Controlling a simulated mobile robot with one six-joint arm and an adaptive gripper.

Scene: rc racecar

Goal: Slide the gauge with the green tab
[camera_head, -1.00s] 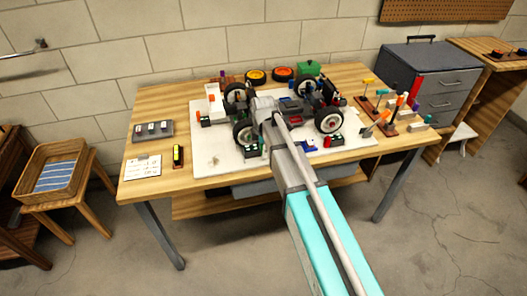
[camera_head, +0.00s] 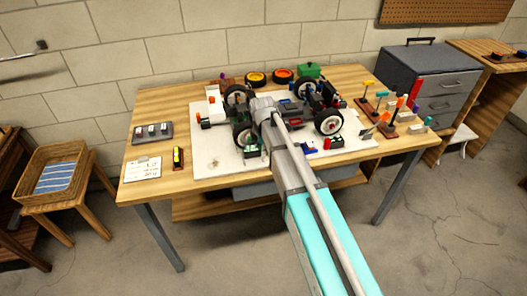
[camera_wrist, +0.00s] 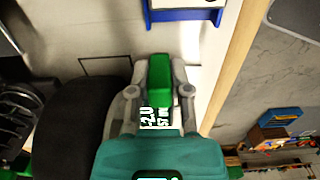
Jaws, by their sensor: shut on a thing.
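In the wrist view the green tab (camera_wrist: 158,82) stands between the two grey fingers of my gripper (camera_wrist: 159,68), which are shut on it. A pale part with dark and light lettering (camera_wrist: 155,117) shows just below the tab, between the fingers. The rest of the gauge is hidden by my gripper. A black tyre (camera_wrist: 72,128) is close on the left of the gripper. In the head view the racecar (camera_head: 290,108) stands on a white mat (camera_head: 210,155), and my arm covers its middle, so the gauge cannot be made out there.
The table's wooden edge (camera_wrist: 232,70) runs close on the right of my gripper. A blue-edged item (camera_wrist: 185,13) lies ahead on the mat. In the head view, a grey tray (camera_head: 152,132) and a white card (camera_head: 142,168) lie at left. A tool stand (camera_head: 388,128) is at right.

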